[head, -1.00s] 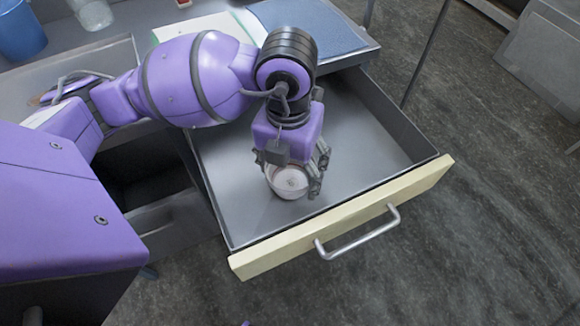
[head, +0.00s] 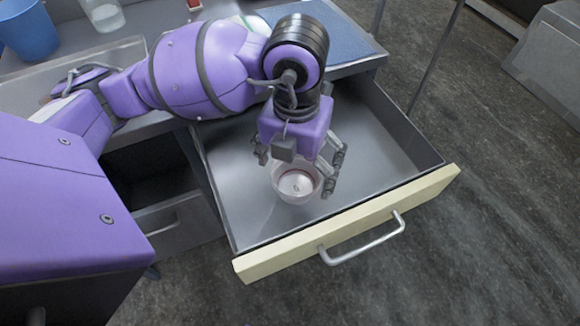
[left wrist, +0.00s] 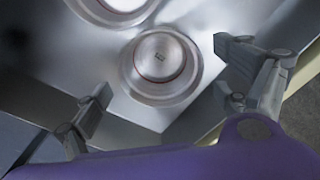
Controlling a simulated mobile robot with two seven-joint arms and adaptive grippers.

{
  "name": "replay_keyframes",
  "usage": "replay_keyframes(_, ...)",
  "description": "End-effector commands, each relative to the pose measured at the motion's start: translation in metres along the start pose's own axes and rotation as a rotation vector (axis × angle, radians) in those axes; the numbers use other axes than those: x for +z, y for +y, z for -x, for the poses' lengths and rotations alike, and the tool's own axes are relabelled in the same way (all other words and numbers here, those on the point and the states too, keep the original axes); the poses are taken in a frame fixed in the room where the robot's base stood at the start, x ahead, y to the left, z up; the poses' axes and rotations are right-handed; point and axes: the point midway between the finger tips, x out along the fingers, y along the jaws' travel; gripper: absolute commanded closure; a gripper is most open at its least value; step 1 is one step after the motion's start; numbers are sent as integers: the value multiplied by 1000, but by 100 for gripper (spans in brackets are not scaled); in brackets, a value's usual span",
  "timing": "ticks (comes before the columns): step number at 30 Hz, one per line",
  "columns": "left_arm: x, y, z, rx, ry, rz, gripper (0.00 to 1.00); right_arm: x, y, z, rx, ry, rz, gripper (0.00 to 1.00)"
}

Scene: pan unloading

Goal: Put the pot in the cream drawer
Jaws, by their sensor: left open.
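The pot (head: 296,186) is a small, pale pinkish round vessel with a knob-like centre. It appears upright inside the open cream-fronted drawer (head: 350,222), near its front. My left gripper (head: 299,163) is above the pot, fingers spread open on either side of it. In the left wrist view, the pot (left wrist: 160,68) lies between the open fingers (left wrist: 163,88), with gaps at both sides. A second round, pale item (left wrist: 112,8) is cut off at the top of that view; the head view does not show it clearly. My right gripper is out of view.
A bar handle (head: 362,240) is on the drawer front. The drawer floor is bare right of the pot. The counter behind holds a blue cup (head: 28,30), a clear glass (head: 103,14) and a blue mat (head: 340,35). A dark open compartment (head: 150,185) is at left.

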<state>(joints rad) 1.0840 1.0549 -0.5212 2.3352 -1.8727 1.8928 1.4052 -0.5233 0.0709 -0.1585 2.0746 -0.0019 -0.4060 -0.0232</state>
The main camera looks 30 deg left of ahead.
Motion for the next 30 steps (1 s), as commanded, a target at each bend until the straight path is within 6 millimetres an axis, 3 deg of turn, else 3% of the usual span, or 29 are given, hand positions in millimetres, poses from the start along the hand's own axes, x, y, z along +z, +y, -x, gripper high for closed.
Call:
replay_keyframes(6, 2, -1, 53, -2, -11, -1, 8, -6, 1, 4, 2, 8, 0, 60)
replay_keyframes(12, 2, -1, 85, -2, -8, -1, 8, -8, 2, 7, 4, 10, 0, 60)
replay_keyframes(18, 1, -1, 97, 0, -6, -2, 8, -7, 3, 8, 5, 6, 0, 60)
replay_keyframes(30, 1, 0, 97, -1, -5, -1, 8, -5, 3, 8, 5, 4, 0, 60)
